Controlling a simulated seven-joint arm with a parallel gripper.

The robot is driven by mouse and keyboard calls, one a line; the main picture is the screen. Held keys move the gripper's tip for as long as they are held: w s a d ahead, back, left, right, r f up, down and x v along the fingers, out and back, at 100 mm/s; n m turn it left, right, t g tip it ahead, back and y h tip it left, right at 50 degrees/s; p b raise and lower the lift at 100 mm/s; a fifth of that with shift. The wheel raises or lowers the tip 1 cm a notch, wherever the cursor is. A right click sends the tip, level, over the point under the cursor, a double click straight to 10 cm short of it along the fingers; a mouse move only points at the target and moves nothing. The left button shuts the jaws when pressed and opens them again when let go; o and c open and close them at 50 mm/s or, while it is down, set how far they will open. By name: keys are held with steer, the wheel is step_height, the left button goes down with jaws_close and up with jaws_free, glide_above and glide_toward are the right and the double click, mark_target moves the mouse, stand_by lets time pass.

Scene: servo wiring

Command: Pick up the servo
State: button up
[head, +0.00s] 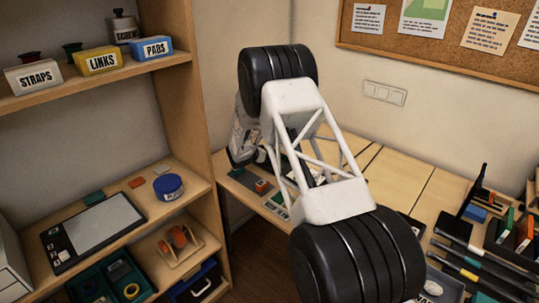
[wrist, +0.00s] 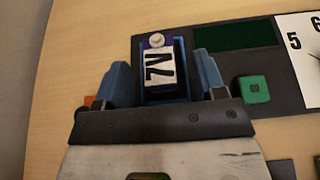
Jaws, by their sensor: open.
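The servo (wrist: 160,66) is a dark blue block with a white label bearing black characters and a round pale knob at its far end. In the wrist view it lies between the two blue fingers of my gripper (wrist: 163,70). The fingers are open, one on each side, with a gap visible between each finger and the servo. In the head view my arm covers the area, and I cannot make out the servo there.
A dark mat (wrist: 275,85) lies beside the servo, with a green block (wrist: 253,89) on it and a white numbered dial at the right. An orange piece (wrist: 89,100) shows by the left finger. In the head view, shelves (head: 120,70) stand left of the bench.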

steer(key=shift+c, duration=0.2)
steer(key=c, duration=1)
steer(key=shift+r, duration=0.15)
steer(key=shift+c, duration=0.3)
steer(key=shift+r, duration=1.5)
steer(key=shift+s+r, duration=0.15)
steer(key=shift+s, duration=0.2)
steer(key=s+d+r, duration=0.1)
steer(key=s+d, duration=0.1)
steer(key=s, duration=1.3)
steer(key=shift+r, duration=0.2)
steer(key=shift+s, duration=0.1)
